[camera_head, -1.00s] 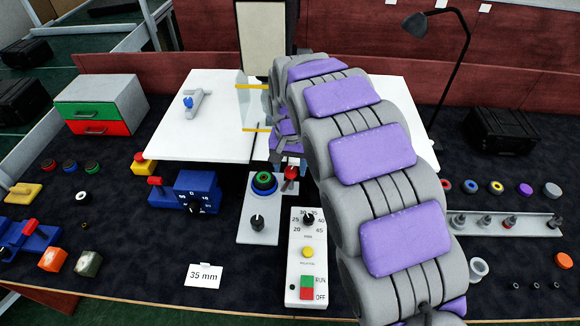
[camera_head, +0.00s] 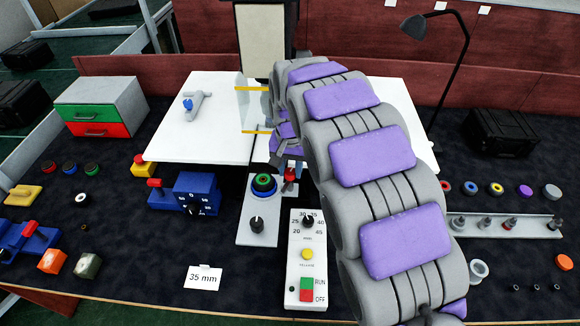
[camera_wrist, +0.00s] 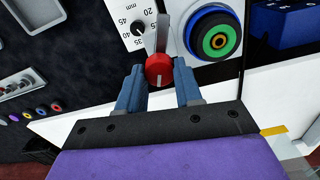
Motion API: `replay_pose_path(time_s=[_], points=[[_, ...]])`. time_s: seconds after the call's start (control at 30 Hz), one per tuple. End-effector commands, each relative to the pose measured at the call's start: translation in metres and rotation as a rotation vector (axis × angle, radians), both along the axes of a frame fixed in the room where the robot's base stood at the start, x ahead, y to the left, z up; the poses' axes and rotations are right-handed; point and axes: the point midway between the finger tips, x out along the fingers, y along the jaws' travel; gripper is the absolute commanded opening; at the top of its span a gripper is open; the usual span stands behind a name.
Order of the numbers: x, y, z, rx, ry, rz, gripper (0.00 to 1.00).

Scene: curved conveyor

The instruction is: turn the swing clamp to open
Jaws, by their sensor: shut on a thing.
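The swing clamp shows in the wrist view as a red round knob (camera_wrist: 158,68) with a grey arm (camera_wrist: 162,30) pointing up in the picture. My gripper (camera_wrist: 160,74) has its two blue-grey fingers on either side of the red knob, shut on it. In the head view the red clamp (camera_head: 290,173) is partly hidden by my gripper (camera_head: 289,165). Right beside the clamp is a stack of blue, black and green rings (camera_head: 263,184), also seen in the wrist view (camera_wrist: 213,38).
A white control panel (camera_head: 307,240) with a dial and red and green switch stands just in front. A blue box with a dial (camera_head: 196,190) is to the left. A white table (camera_head: 200,125) lies behind. A rail with pegs (camera_head: 505,224) is to the right.

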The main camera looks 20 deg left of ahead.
Motion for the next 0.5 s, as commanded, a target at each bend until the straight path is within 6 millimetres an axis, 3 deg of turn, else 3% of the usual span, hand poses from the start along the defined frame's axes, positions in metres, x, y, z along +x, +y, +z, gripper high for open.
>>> replay_pose_path(time_s=[0.5], points=[[0.0002, 0.0022, 0.0020, 0.002, 0.000, 0.372, 0.04]])
